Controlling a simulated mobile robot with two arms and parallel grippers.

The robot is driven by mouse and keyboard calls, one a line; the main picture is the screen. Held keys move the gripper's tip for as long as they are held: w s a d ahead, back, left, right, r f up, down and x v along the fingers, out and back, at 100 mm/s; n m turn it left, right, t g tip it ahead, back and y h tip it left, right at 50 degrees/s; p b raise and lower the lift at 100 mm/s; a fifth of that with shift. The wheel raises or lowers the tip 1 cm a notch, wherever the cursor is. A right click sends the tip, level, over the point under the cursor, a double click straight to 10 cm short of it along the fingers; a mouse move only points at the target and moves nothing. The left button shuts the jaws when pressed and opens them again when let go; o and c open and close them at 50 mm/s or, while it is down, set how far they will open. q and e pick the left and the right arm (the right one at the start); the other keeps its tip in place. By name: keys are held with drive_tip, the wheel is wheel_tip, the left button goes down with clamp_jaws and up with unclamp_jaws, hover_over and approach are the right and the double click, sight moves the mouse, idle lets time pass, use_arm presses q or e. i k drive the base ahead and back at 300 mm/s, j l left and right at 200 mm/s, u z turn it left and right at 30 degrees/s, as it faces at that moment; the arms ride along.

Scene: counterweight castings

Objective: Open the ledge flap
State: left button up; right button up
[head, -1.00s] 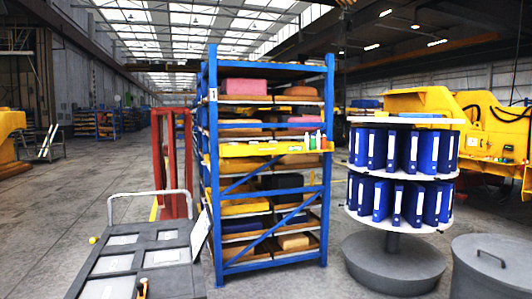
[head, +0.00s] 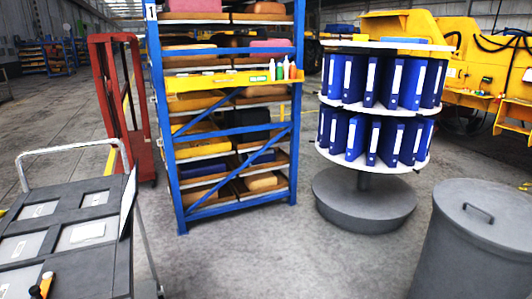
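I cannot tell for sure which part is the ledge flap. A yellow ledge (head: 215,82) runs across the front of the blue rack (head: 172,150) in the head view, with small bottles (head: 286,69) at its right end. A thin pale panel (head: 128,203) stands tilted at the right edge of the grey cart (head: 118,255) at lower left. Neither of my grippers shows in the head view.
A red frame (head: 136,110) stands left of the rack. A round stand (head: 365,210) with blue binders (head: 385,80) is to its right. A lidded grey bin (head: 480,240) is at lower right. Open concrete floor (head: 290,260) lies between cart and bin.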

sight(181, 84)
drive_tip(key=i+z, duration=0.3)
drive_tip(key=i, duration=1.95)
